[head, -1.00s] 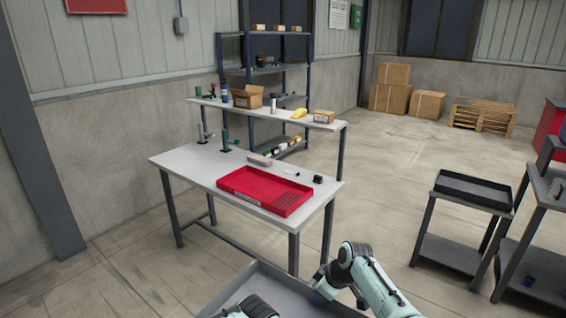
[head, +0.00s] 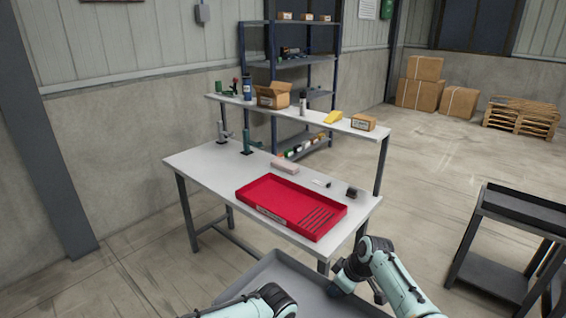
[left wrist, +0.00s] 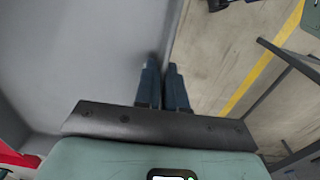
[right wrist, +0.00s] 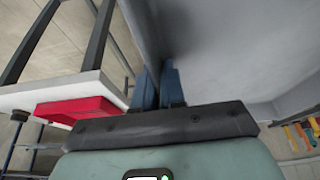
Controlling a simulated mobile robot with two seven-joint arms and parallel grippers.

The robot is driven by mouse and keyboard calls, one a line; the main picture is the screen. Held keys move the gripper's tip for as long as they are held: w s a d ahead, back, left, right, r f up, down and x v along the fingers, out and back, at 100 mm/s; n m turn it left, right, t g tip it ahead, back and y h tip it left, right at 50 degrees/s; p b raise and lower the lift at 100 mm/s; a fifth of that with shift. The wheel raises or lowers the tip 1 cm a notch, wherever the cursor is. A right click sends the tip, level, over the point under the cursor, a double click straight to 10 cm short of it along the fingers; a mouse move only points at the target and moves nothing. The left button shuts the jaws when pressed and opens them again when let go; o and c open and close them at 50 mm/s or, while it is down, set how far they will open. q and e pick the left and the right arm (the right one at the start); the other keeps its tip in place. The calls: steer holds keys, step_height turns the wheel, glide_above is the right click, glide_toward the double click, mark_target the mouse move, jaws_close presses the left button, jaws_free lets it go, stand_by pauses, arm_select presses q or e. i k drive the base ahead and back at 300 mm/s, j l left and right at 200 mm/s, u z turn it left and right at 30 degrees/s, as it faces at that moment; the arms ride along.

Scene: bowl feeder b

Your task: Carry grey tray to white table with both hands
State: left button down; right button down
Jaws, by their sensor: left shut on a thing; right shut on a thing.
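The grey tray (head: 285,284) is at the bottom of the head view, held in front of the white table (head: 205,163). Its near part is cut off by the frame. My right gripper (right wrist: 156,88) is shut on the tray's wall in the right wrist view, where the tray (right wrist: 225,50) fills the upper right. My left gripper (left wrist: 163,87) is shut on the opposite wall in the left wrist view, where the tray (left wrist: 90,60) fills the left. The visible floor of the tray is bare. In the head view my left fingers are hidden.
A red tray (head: 256,202) covers the table's front right part. The table's left part is clear. A dark cart (head: 480,255) stands at the right.

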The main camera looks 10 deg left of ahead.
mark_target(211, 165)
steer(key=i+j, duration=1.1)
steer(key=j, duration=0.15)
steer(key=i+j, duration=0.2)
steer(key=j, duration=0.15)
steer(key=i+j, duration=0.25)
steer(key=j, duration=0.15)
steer(key=i+j, duration=0.7)
steer(key=i, duration=0.2)
steer(key=i+j, duration=0.45)
steer(key=i, duration=0.2)
